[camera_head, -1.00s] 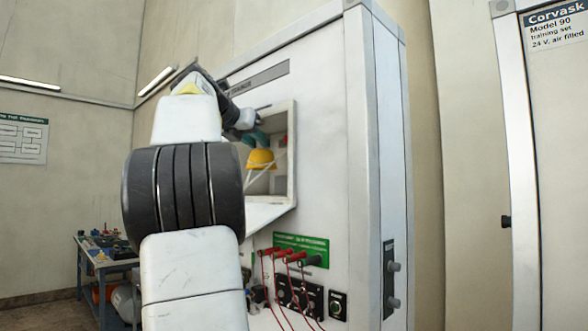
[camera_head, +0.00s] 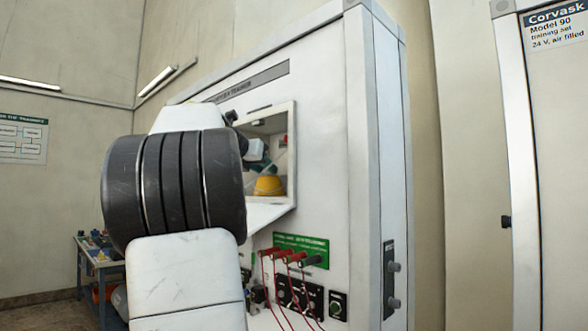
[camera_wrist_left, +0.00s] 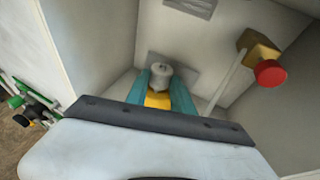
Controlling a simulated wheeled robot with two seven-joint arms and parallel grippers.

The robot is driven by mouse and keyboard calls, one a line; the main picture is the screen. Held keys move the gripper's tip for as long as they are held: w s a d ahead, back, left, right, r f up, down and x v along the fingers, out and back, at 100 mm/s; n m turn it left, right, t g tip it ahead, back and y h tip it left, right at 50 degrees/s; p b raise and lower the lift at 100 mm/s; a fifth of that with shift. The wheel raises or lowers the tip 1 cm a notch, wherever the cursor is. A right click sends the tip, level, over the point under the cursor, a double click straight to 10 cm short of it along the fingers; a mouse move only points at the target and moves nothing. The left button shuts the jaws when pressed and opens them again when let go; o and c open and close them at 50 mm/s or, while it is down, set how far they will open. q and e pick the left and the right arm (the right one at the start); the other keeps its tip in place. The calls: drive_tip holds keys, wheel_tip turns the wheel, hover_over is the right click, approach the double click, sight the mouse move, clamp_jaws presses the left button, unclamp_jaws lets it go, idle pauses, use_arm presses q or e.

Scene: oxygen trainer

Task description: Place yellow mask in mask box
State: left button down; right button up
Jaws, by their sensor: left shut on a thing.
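The yellow mask (camera_head: 269,186) is low inside the open mask box (camera_head: 291,150) in the front of the white cabinet. My left gripper (camera_head: 262,168) reaches into the box from the left and is shut on the mask from above. In the left wrist view the teal fingers (camera_wrist_left: 160,86) close on a grey knob-like part (camera_wrist_left: 160,73), with yellow (camera_wrist_left: 157,99) between them. Whether the mask touches the box floor cannot be told. My right gripper is in neither view.
A red button on a yellow block (camera_wrist_left: 269,73) sits on the box wall, right of the fingers. A lowered flap (camera_head: 268,214) is below the opening. Red hose ends (camera_head: 280,254) and a green label (camera_head: 301,249) are beneath it. A blue workbench (camera_head: 98,262) stands at left.

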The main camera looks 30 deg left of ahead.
use_arm(q)
drive_tip(key=shift+f, duration=0.1)
drive_tip(key=c, duration=1.1)
unclamp_jaws()
drive_tip(key=v, duration=1.2)
